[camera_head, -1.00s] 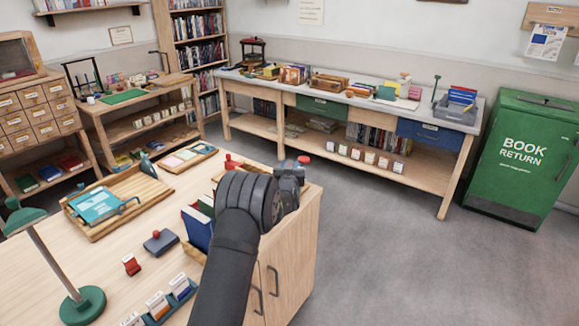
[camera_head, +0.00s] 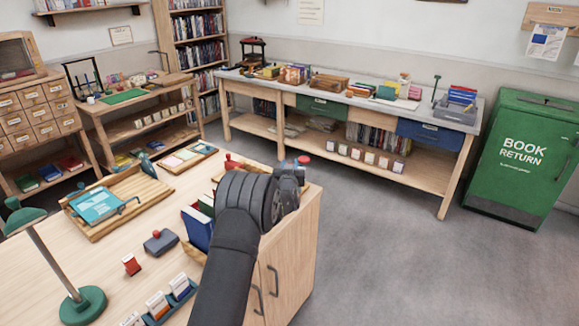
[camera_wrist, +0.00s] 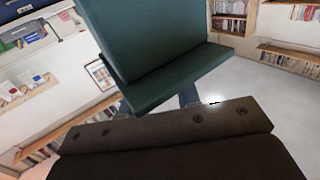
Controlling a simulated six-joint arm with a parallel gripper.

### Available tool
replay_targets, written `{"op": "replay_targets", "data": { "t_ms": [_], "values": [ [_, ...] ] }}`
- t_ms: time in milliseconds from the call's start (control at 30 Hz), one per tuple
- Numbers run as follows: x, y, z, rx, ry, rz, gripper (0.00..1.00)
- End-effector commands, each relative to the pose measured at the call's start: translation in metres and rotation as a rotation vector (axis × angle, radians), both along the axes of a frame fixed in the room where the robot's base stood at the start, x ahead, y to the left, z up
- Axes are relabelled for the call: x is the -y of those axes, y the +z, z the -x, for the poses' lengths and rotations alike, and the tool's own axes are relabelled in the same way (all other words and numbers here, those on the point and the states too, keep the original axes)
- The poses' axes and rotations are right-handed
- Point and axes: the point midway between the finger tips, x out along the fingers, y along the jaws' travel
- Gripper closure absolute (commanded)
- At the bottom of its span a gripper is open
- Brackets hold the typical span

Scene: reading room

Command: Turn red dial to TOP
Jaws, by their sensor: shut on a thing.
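My gripper (camera_head: 290,172) is at the far right end of the light wood counter (camera_head: 215,262), largely hidden behind my dark wrist. Another small red piece (camera_head: 230,160) stands to the left on the counter. No dial marking or TOP label can be read. In the wrist view, a dark green block (camera_wrist: 160,50) and a brown edge with screws fill the near part; no red shows.
Blue and green books (camera_head: 197,228) stand close left of my wrist. A wooden tray (camera_head: 150,186), a stamp (camera_head: 160,242), a red block (camera_head: 131,264) and a green lamp (camera_head: 82,305) are on the counter. Open floor (camera_head: 390,260) lies to the right, before the green return bin (camera_head: 520,160).

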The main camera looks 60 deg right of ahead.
Motion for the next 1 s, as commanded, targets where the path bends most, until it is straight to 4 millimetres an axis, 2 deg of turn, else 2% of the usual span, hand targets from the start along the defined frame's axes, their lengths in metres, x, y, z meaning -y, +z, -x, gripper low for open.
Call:
{"op": "replay_targets", "data": {
  "t_ms": [267, 300, 367, 400, 767, 1000],
  "values": [
    [-0.001, 0.0, -0.001, 0.0, 0.001, 0.0, 0.93],
    [-0.001, 0.0, -0.001, 0.0, 0.001, 0.0, 0.64],
    [0.0, 0.0, -0.001, 0.0, 0.001, 0.0, 0.53],
    [0.0, 0.0, 0.0, 0.0, 0.001, 0.0, 0.5],
    [-0.003, 0.0, 0.002, -0.001, 0.0, -0.001, 0.5],
    [-0.027, 0.0, 0.017, -0.001, 0.0, -0.002, 0.5]
  ]
}}
